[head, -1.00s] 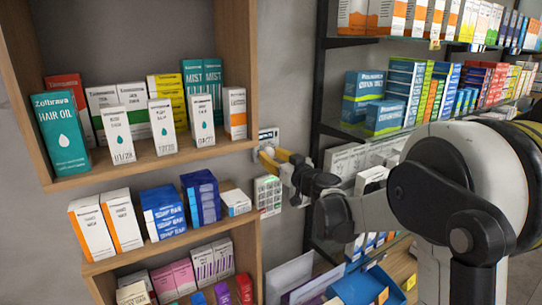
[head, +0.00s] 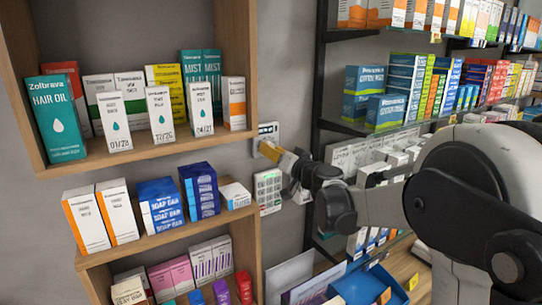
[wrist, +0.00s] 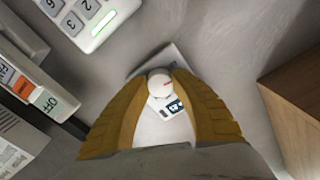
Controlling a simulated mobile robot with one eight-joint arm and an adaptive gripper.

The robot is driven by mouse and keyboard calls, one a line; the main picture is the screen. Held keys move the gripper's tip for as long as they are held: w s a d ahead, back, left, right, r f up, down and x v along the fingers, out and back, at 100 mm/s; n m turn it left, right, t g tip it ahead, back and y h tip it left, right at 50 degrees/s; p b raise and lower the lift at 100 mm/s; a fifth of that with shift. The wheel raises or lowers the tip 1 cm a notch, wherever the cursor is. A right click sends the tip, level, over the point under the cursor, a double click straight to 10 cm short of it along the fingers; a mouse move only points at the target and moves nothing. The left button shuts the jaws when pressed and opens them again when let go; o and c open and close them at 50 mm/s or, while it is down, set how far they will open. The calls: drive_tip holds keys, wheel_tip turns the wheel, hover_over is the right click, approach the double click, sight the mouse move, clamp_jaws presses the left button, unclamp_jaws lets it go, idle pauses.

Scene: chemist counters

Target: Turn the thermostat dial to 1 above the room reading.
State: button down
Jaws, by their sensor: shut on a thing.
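The thermostat (head: 273,130) is a small white plate on the grey wall, right of the wooden shelf in the head view. Its plate (wrist: 168,129) shows in the wrist view, partly covered by my fingers. The round white dial (wrist: 159,83) has a small red mark and sits between my yellow fingertips. My gripper (wrist: 160,88) is shut on the dial, with a finger on each side. In the head view my gripper (head: 264,148) reaches the thermostat from the right. A small dark display (wrist: 175,106) lies beside the dial; its digits are too small to read surely.
A white keypad (head: 268,191) with a green strip is on the wall just below the thermostat. A wooden shelf (head: 250,205) with boxes stands close on the left. A black-framed rack (head: 318,95) of boxes stands on the right.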

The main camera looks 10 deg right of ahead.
drive_tip(key=m+b, duration=0.4)
drive_tip(key=m, duration=0.8)
drive_tip(key=shift+a, duration=0.1)
drive_tip(key=shift+r+m, duration=0.1)
drive_tip(key=shift+m, duration=0.2)
idle(0.3)
drive_tip(key=c, duration=1)
unclamp_jaws()
drive_tip(key=v, duration=1.2)
